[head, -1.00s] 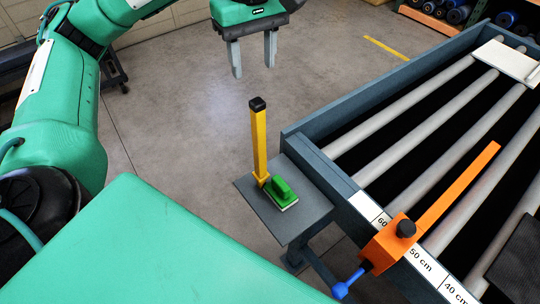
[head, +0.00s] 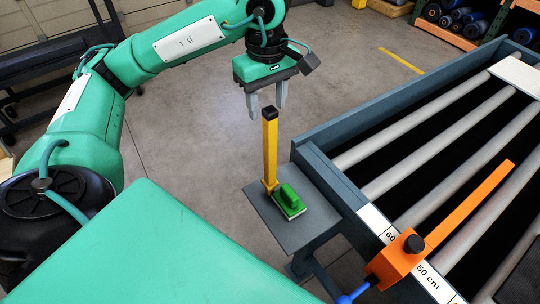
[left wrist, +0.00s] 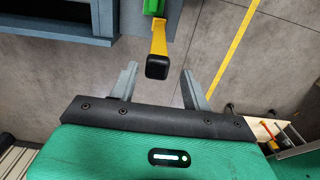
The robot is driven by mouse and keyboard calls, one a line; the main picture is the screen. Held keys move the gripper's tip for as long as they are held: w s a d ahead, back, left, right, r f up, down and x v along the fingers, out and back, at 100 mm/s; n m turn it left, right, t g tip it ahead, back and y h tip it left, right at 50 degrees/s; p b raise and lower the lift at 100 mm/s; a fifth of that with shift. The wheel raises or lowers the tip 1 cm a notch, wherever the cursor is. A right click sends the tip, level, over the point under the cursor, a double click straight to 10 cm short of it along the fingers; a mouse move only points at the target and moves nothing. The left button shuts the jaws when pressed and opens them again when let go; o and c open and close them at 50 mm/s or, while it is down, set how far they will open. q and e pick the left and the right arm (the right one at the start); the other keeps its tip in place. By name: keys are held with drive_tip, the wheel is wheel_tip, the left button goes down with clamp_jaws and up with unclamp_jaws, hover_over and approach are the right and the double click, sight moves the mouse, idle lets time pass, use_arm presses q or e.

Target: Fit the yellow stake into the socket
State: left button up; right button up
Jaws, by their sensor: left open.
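The yellow stake (head: 270,155) stands upright on a small grey side shelf (head: 268,222), with a black cap on its top. Its black top also shows in the left wrist view (left wrist: 157,67), just beyond and between my fingertips. My left gripper (head: 267,116) is open and empty, fingers pointing down, just behind the stake's top in the head view. It also shows in the left wrist view (left wrist: 158,75). I cannot make out the socket with certainty. My right gripper is not in view.
A green-handled brush or block (head: 290,201) lies on the shelf right beside the stake's foot. The roller frame (head: 330,172) stands to the right, with an orange stop (head: 405,255) clamped on its scaled edge. Open floor lies left of the shelf.

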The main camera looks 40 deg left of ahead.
sight(270, 123)
use_arm(q)
drive_tip(key=shift+f, duration=0.4)
drive_tip(key=shift+d+f+p, duration=0.15)
drive_tip(key=shift+f+p, duration=0.5)
drive_tip(key=shift+p, duration=0.05)
wheel_tip(270, 123, down, 3)
drive_tip(key=shift+w+d+p, duration=0.1)
drive_tip(key=shift+p, duration=0.75)
drive_tip(key=shift+f, duration=0.4)
clamp_jaws()
